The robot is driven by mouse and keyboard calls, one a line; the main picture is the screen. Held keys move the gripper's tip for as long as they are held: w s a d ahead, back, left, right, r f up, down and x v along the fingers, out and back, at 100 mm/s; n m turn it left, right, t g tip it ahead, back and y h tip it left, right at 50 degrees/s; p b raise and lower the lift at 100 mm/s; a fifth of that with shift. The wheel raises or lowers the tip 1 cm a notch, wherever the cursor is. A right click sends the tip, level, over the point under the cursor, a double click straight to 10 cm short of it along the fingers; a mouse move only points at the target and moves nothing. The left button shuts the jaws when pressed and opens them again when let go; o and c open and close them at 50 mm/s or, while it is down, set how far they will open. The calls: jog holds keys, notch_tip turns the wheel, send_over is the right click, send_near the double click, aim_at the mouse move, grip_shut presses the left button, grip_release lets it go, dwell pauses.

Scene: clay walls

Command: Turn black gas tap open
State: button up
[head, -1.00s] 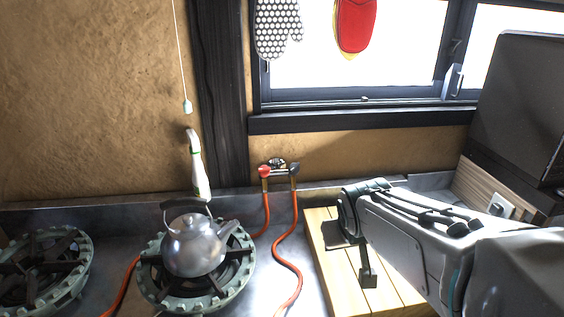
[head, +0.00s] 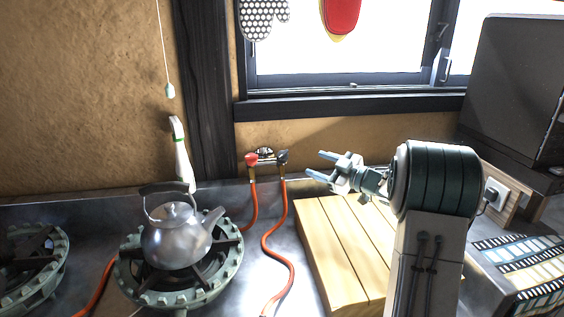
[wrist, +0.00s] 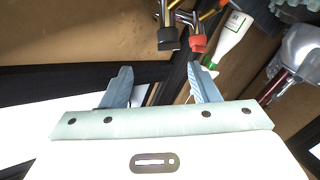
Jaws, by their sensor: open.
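The black gas tap (head: 282,157) sits on the wall fitting below the window, right beside the red tap (head: 251,159). An orange hose runs down from each tap. My gripper (head: 321,166) is open and empty, a short way right of the black tap, with its fingers pointing toward it. In the wrist view, which is rolled over, the black tap (wrist: 169,44) and the red tap (wrist: 198,43) lie beyond my open fingers (wrist: 161,84). Nothing shows between the fingers but background, and they are apart from both taps.
A metal kettle (head: 176,240) stands on a gas burner (head: 133,287) at left. A white bottle (head: 183,160) stands near the wall. A wooden board (head: 330,250) lies beneath my arm. A dark box-like appliance (head: 515,95) is at right. The window ledge (head: 350,104) runs above the taps.

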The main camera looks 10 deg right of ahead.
aim_at(286, 156)
jog(key=shift+n+y, duration=0.3)
jog(key=shift+y, duration=0.1)
jog(key=x, duration=0.9)
jog(key=f+x, duration=0.1)
jog(key=x, duration=0.3)
jog(key=shift+s+a+p, duration=0.1)
jog(key=shift+a+p, duration=0.25)
jog(key=shift+a, duration=0.1)
jog(key=shift+c, duration=0.3)
jog(key=shift+g, duration=0.3)
jog(key=c, duration=0.8)
